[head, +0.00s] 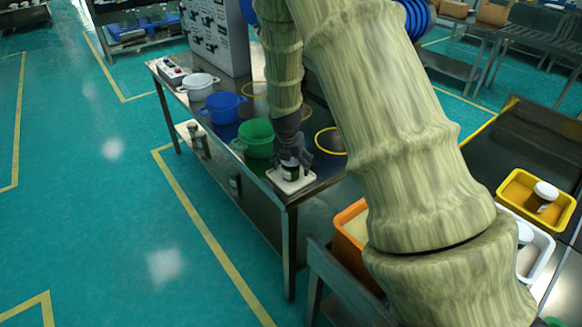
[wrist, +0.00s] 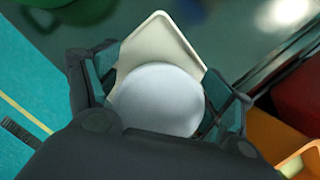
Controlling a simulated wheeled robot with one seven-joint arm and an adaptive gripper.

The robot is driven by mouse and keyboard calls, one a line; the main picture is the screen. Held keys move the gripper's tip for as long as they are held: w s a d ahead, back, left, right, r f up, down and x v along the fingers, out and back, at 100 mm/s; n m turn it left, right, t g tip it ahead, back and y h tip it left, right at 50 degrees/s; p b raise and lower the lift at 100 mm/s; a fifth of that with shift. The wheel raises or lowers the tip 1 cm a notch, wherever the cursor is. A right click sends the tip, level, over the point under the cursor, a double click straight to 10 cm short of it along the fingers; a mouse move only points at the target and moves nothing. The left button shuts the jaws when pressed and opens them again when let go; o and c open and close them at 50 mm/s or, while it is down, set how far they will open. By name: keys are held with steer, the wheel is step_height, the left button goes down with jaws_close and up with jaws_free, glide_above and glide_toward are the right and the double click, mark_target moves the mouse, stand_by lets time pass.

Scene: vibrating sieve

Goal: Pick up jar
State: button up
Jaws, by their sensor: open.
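A jar with a round white lid (wrist: 158,98) stands on a small cream-white tray (wrist: 160,35) at the near corner of a steel table. In the head view the jar (head: 290,172) shows as a dark body with a pale label, partly hidden by my gripper (head: 292,163), and the tray (head: 291,184) lies under it. My gripper (wrist: 168,85) is open above the jar, one finger on each side of the lid in the wrist view. I cannot tell whether the fingers touch the jar. Its lower part is hidden in the wrist view.
Green (head: 254,138), blue (head: 222,107) and white (head: 199,85) pots stand along the table edge (head: 262,190). A yellow tray (head: 520,184) with another white-lidded jar (head: 543,196) is at right. An orange bin (head: 350,222) stands beside the table. Teal floor is open at left.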

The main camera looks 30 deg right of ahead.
steer(key=c, duration=1.1)
steer(key=shift+c, duration=0.2)
steer(key=shift+r, duration=0.1)
